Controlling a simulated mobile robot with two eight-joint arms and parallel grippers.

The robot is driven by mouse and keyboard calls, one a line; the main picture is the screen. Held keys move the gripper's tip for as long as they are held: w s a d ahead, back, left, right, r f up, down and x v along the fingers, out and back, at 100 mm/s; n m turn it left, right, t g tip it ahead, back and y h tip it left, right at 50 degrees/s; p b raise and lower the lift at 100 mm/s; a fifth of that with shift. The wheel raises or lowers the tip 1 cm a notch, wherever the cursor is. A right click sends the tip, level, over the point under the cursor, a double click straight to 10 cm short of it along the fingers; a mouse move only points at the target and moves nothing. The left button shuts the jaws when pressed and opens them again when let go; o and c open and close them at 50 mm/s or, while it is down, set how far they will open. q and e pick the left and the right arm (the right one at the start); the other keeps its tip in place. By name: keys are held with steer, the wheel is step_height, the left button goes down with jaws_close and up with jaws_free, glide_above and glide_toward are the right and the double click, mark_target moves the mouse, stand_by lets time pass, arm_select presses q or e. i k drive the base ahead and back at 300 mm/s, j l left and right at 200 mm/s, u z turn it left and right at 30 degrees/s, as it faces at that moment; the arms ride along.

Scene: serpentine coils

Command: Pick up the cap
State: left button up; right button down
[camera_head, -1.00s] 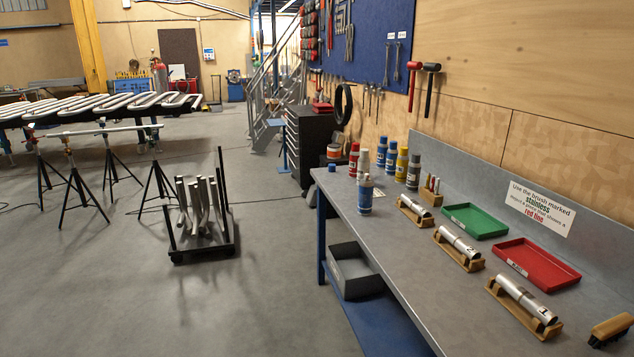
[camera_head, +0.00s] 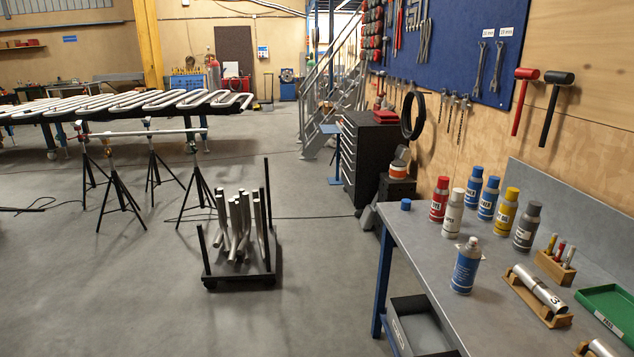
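A small blue cap (camera_head: 406,204) lies on the grey workbench (camera_head: 425,262) at its far left corner. A blue and white spray can (camera_head: 466,266) stands nearer on the bench. Its top is white and looks uncapped. Neither of my grippers is in view.
Several capped cans stand behind, among them a red one (camera_head: 439,199) and a yellow one (camera_head: 506,211). A marker block (camera_head: 554,268), a tube on a wooden cradle (camera_head: 537,296) and a green tray (camera_head: 612,312) are at right. A cart with tubes (camera_head: 238,262) stands on open floor.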

mark_target(405, 203)
steer(key=i+z, duration=0.15)
steer(key=i, duration=0.35)
steer(key=i+j+z, duration=0.1)
steer(key=i, duration=0.4)
steer(key=i+j+z, duration=0.15)
steer(key=i, duration=0.35)
steer(key=i+j+z, duration=0.15)
steer(key=i+z, duration=0.25)
steer(key=i+j+z, duration=0.2)
steer(key=z, duration=0.2)
steer(key=i+j+z, duration=0.25)
steer(key=z, duration=0.15)
steer(key=i+j+z, duration=0.15)
steer(key=j+z, duration=0.25)
steer(key=i+j+z, duration=0.1)
steer(key=j+z, duration=0.3)
steer(key=i+j, duration=0.05)
steer(key=j, duration=0.05)
